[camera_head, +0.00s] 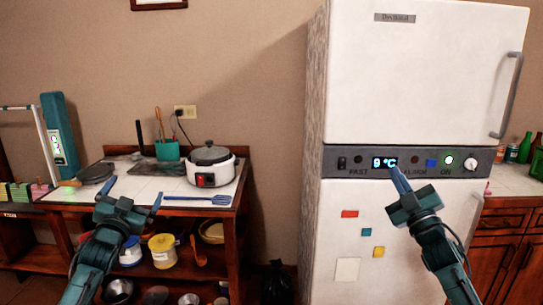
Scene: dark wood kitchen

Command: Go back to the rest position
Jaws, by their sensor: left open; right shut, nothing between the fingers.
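My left gripper (129,197) is open and empty, in front of the wooden table at the left. Its two blue fingers are spread apart, over the front edge of the tiled top in the picture. My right gripper (400,178) is shut and empty, its fingertips together in front of the white fridge (350,220). The fingertips appear just below the temperature display (384,162), which reads 9 °C; I cannot tell whether they touch the panel. Both arms come in from the bottom of the picture.
A rice cooker (212,168), a blue spatula (198,198) and a teal utensil holder (168,150) stand or lie on the tiled table. Tubs and bowls fill the shelf below. The upper fridge door (420,80) is closed. Bottles (524,147) stand on the right counter.

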